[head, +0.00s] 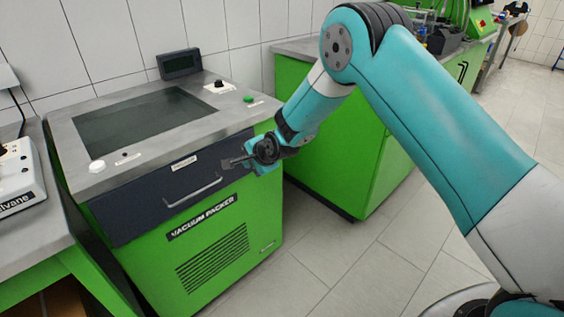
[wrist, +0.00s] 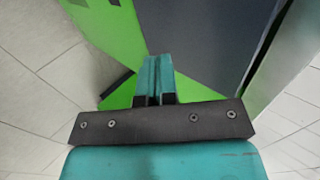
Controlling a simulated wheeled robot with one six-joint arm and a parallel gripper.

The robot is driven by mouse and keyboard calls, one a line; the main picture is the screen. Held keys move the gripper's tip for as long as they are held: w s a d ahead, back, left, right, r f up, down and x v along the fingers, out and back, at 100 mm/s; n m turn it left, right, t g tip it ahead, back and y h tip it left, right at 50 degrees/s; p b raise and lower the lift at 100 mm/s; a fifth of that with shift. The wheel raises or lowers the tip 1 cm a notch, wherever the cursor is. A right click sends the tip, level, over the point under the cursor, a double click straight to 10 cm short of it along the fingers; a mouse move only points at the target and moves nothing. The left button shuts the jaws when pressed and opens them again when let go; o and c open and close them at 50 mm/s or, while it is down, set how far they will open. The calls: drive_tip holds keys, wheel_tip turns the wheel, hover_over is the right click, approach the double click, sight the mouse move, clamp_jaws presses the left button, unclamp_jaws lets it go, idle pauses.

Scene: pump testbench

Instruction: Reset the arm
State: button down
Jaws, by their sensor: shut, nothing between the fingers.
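My teal arm reaches in from the right in the head view, bent at the elbow. My gripper (head: 230,163) is in front of the upper front of the green vacuum packer (head: 215,255), near the right end of its dark drawer front (head: 130,217). In the wrist view, the two fingers of my gripper (wrist: 158,62) lie together with nothing between them. The fingers appear apart from the metal drawer handle (head: 192,190); the exact gap is hard to tell.
The packer's top carries a dark glass panel (head: 140,121), a white knob (head: 97,166), a green button (head: 248,98) and a small display (head: 180,64). A green cabinet (head: 325,145) stands behind my forearm. A white device (head: 18,178) sits at left. The tiled floor (head: 340,260) is clear.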

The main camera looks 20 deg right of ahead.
drive_tip(key=s+d+r+n+g+p, duration=0.1)
drive_tip(key=s+r+n+g+p, duration=0.6)
drive_tip(key=s+r, duration=1.6)
drive_tip(key=s+d+r+n+p, duration=0.1)
drive_tip(key=s+r+n, duration=0.2)
drive_tip(key=s, duration=0.3)
drive_tip(key=s+d+r+n+g+p, duration=0.1)
drive_tip(key=s+r+n, duration=0.2)
drive_tip(key=s+n, duration=0.2)
drive_tip(key=s+d+r+n+p, duration=0.1)
drive_tip(key=s+r+n, duration=0.2)
drive_tip(key=s, duration=0.5)
drive_tip(key=shift+d+r+n, duration=0.3)
drive_tip(key=shift+n, duration=0.6)
